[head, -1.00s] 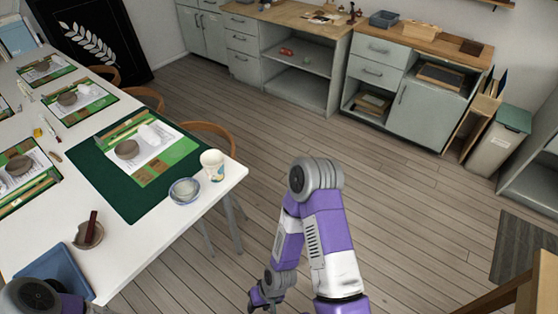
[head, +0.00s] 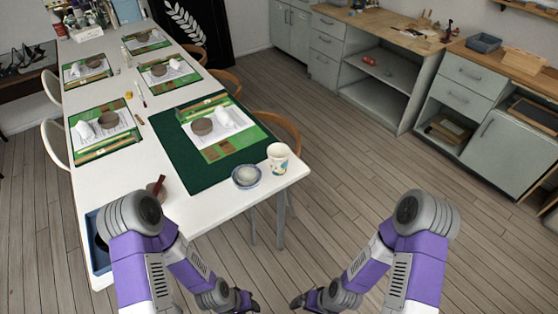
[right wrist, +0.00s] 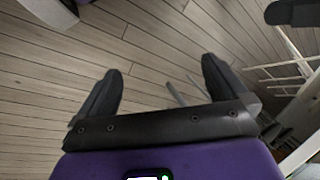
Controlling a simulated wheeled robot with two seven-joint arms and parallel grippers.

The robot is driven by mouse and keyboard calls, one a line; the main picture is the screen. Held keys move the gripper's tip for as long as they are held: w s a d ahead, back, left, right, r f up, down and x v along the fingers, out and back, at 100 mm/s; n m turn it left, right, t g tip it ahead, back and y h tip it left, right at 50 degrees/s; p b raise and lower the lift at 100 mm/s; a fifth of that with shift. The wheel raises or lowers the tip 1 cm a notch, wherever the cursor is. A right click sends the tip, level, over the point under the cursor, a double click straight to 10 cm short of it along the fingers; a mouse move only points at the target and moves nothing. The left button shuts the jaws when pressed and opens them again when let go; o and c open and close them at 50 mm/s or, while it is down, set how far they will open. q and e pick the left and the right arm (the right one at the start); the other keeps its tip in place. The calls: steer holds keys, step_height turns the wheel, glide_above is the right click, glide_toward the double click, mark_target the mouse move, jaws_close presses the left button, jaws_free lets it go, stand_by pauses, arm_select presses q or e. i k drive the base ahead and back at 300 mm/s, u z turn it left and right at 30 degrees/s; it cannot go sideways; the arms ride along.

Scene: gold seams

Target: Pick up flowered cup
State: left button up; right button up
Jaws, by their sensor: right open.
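The flowered cup (head: 278,158) is white with a coloured pattern and stands upright near the right front corner of the white table (head: 225,216). A small blue-rimmed bowl (head: 246,176) is just left of it. My right gripper (head: 298,302) is low, off the table's edge and apart from the cup. In the right wrist view its two dark fingers (right wrist: 160,92) are spread with nothing between them, over floor. My left gripper (head: 252,303) is also low at the bottom of the head view; its fingers are too small to judge.
A dark green mat (head: 196,176) with a bowl and papers lies behind the cup. A blue tray (head: 97,258) is at the table's left front. A wooden chair (head: 281,125) stands at the far side. Wood floor (head: 370,180) to the right is clear.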

mark_target(278, 153)
steer(key=u, duration=0.05)
steer(key=k, duration=0.45)
steer(key=z, duration=0.8)
steer(key=i, duration=0.9)
steer(key=u, duration=0.6)
steer(key=i, duration=0.75)
steer(key=u, duration=0.7)
